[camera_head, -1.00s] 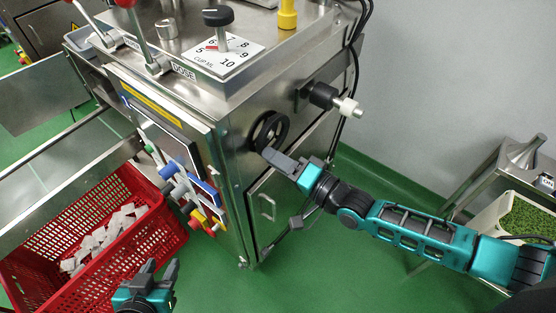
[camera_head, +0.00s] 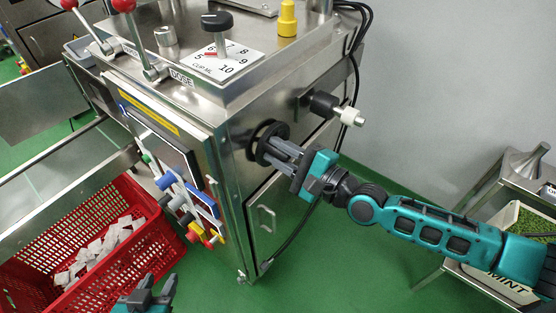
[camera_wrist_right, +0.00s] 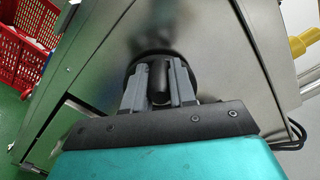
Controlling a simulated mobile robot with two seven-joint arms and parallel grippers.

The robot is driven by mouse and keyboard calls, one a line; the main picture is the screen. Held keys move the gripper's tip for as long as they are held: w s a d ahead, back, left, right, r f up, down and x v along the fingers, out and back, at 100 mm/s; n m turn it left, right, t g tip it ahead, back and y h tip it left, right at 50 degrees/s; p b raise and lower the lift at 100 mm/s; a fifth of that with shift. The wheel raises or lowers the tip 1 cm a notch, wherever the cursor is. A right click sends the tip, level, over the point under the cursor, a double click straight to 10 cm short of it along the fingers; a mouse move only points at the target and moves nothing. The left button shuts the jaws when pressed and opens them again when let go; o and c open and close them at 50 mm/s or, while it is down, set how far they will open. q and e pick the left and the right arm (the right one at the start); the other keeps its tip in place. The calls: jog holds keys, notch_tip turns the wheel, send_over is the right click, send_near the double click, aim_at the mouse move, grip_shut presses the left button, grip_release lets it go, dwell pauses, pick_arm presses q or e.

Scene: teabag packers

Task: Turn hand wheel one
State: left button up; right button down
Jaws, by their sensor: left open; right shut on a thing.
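A black hand wheel (camera_head: 268,132) is mounted on the steel side panel of the machine. My right gripper (camera_head: 281,153) reaches it from the right, and its fingers are shut on the wheel's dark handle. In the right wrist view, the handle (camera_wrist_right: 157,84) stands between the two grey fingertips, and the round wheel behind it is partly hidden by them. My left gripper (camera_head: 154,290) is open and empty at the bottom left, in front of the red crate and away from the wheel.
A black and white knob (camera_head: 335,107) sticks out of the panel just right of the wheel. A red crate (camera_head: 120,262) with white teabags stands at lower left. Coloured buttons (camera_head: 190,205) line the machine front. A tray of green leaves (camera_head: 525,235) stands at right.

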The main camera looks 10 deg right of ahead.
aim_at(276, 130)
jog(key=m, duration=0.1)
jog(key=m+b, duration=0.1)
jog(key=shift+w+d+r+m, duration=0.2)
jog(key=shift+w+d+m, duration=0.1)
jog(key=shift+d+m, duration=0.1)
jog(key=m, duration=0.1)
jog(key=m+b, duration=0.1)
jog(key=w+d+m+b, duration=0.1)
jog(key=shift+r+m, duration=0.3)
jog(key=shift+w+d+r+m+b, duration=0.1)
jog(key=shift+d+m+b, duration=0.15)
jog(key=shift+m, duration=0.35)
jog(key=shift+w+d+m+b, duration=0.1)
jog(key=shift+m+b, duration=0.15)
jog(key=shift+m, duration=0.35)
jog(key=shift+d, duration=0.1)
jog(key=shift+w+m, duration=0.1)
jog(key=shift+m, duration=0.3)
jog(key=c, duration=0.9)
grip_release()
jog(key=shift+d, duration=0.1)
